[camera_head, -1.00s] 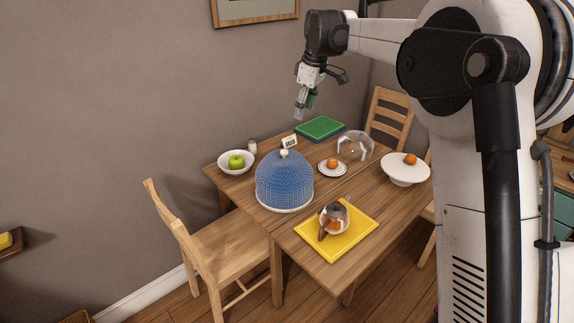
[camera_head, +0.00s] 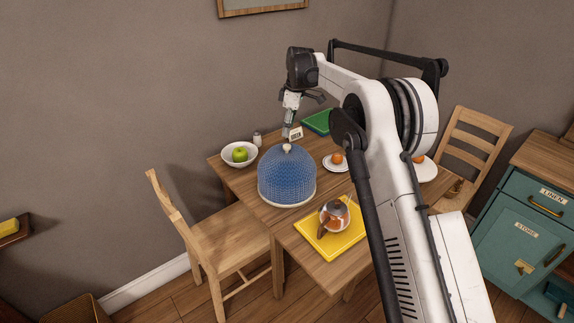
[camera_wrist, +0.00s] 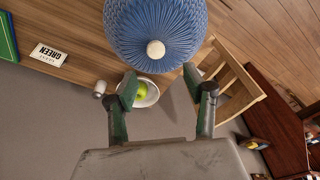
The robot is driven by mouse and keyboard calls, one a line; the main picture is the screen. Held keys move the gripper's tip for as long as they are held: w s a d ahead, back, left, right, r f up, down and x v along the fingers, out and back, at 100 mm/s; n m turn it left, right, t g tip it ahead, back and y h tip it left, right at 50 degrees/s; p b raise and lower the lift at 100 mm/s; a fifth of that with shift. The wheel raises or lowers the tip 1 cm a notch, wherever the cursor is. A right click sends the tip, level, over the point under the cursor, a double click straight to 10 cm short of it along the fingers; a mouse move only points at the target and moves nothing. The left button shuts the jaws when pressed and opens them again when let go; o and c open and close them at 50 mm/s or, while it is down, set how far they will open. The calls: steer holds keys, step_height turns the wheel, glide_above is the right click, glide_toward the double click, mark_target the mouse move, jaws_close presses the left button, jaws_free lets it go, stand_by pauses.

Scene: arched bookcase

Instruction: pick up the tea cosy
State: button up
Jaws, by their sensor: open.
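The tea cosy (camera_head: 286,178) is a blue knitted dome with a pale knob on top and a white rim. It stands upright on the wooden table in the head view. In the wrist view, the tea cosy (camera_wrist: 156,25) shows at the top, its knob toward the camera. My gripper (camera_head: 290,136) is just above the knob in the head view. In the wrist view my gripper (camera_wrist: 158,82) has its two fingers spread apart with nothing between them gripped. The cosy's knob lies beyond the fingertips, and I cannot tell the exact gap. What is under the cosy is hidden.
A white bowl with a green apple (camera_head: 239,155), a shaker (camera_head: 257,139) and a small sign (camera_head: 296,133) stand behind the cosy. A chair (camera_head: 217,247) is at the left.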

mark_target(287, 146)
steer(key=f, duration=0.3)
steer(key=shift+a+f, duration=0.25)
steer(key=shift+f, duration=0.1)
steer(key=f, duration=0.2)
steer(key=f+p, duration=0.1)
steer(key=f, duration=0.1)
steer(key=shift+w+d+f, duration=0.1)
steer(key=shift+w, duration=0.25)
steer(key=shift+f, duration=0.5)
jaws_close()
